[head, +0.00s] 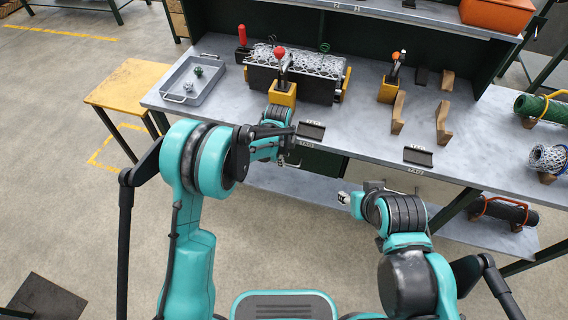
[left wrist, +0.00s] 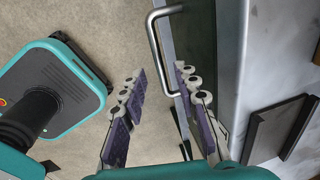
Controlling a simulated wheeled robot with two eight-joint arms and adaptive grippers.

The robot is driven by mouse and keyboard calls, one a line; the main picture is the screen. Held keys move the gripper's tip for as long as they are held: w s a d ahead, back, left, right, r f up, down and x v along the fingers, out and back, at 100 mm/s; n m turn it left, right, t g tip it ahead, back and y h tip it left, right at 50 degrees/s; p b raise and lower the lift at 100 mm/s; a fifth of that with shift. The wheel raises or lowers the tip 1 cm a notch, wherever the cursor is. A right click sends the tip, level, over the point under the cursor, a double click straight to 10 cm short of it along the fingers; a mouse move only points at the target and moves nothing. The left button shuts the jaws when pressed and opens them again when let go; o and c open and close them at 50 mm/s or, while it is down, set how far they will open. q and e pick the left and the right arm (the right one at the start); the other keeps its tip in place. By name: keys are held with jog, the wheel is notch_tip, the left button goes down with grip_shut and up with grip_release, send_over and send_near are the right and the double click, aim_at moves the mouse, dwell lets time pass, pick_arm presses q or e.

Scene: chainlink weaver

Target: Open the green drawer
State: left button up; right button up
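The green drawer's dark green front (left wrist: 201,40) is in the left wrist view, below the grey worktop's edge. Its silver U-shaped handle (left wrist: 155,45) stands out from the front. In the head view the drawer (head: 322,163) is a dark strip under the worktop, partly hidden by my arm. My left gripper (left wrist: 160,78) is open, its two purple-padded fingers apart, with the handle's near end close to the right fingertip. It holds nothing; whether it touches the handle I cannot tell. It also shows at the worktop's front edge (head: 284,160). My right gripper (head: 344,198) is small and unclear, below the worktop.
The grey worktop (head: 225,95) holds a grey tray (head: 193,80), a wire mesh on a black fixture (head: 300,62), yellow-based levers (head: 388,92) and wooden brackets. A yellow stool (head: 128,85) stands left. Black labelled plates (head: 311,130) lie along the front edge. Floor before the bench is clear.

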pick_arm(q)
jog(key=shift+w+d+f+b, duration=0.1)
jog(key=shift+w+f+b, duration=0.1)
jog(key=shift+f, duration=0.55)
jog(key=shift+w+f+b, duration=0.1)
jog(key=shift+f+b, duration=0.1)
jog(key=shift+f, duration=0.5)
grip_shut()
